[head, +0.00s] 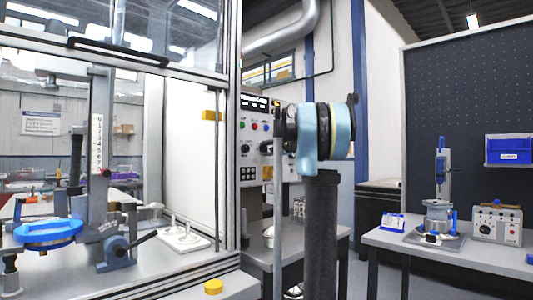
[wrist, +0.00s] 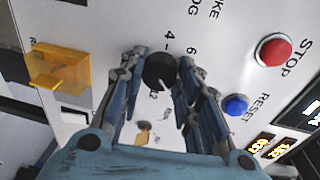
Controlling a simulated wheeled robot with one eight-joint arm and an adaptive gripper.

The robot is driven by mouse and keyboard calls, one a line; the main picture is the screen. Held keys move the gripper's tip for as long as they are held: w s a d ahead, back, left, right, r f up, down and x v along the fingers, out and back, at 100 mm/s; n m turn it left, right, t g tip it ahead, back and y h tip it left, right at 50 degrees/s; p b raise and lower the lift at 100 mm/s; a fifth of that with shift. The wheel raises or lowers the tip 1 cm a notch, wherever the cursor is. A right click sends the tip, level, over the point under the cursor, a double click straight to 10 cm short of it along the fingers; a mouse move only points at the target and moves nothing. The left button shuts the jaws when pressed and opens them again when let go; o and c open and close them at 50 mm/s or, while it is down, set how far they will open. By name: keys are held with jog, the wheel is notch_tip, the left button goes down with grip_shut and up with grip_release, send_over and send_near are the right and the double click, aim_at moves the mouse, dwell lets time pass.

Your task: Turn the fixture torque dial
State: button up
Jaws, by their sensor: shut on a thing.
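A round black dial (wrist: 160,71) with a pale pointer line sits on a light control panel in the wrist view. Printed numbers including 4 and 6 stand around it. My gripper (wrist: 162,66) has its two blue-grey fingers on either side of the dial, shut on it. The dial's name label cannot be read. In the head view the control panel (head: 250,188) stands behind my arm, which hides part of it. My fingertips are not clear there, and I cannot tell which knob is held.
A red STOP button (wrist: 273,50), a blue RESET button (wrist: 236,105) and a yellow guard (wrist: 58,68) are near the dial. A glazed enclosure edge (head: 232,130) stands close left. A workbench (head: 450,250) with instruments is at right.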

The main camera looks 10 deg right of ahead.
jog(key=shift+d+f, duration=0.1)
jog(key=shift+d, duration=0.05)
jog(key=o, duration=1.1)
jog(key=v, duration=1.1)
jog(key=shift+s+d, duration=0.2)
jog(key=shift+s, duration=0.05)
